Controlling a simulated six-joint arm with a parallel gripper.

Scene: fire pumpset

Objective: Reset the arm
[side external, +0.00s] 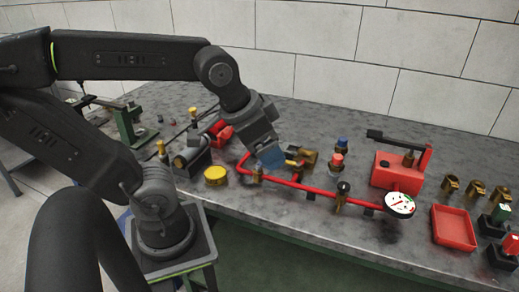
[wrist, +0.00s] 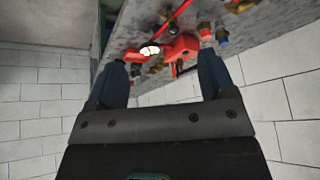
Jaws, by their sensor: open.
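My gripper (side external: 272,158) hangs from the bent arm over the bench, close to the red pipe (side external: 318,190) in the side view. In the wrist view my gripper (wrist: 160,80) shows two dark blue fingers spread wide apart, with nothing held between them. It is open and empty. In the side view the fingers overlap the pipe and brass fittings behind them, and I cannot tell whether they touch.
The grey bench (side external: 300,122) carries a round gauge (side external: 400,205), a red pump box (side external: 397,172), a red tray (side external: 454,231), a yellow cap (side external: 215,175) and several brass fittings (side external: 475,189). A green vise-like tool (side external: 130,124) stands at left. A block wall is behind.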

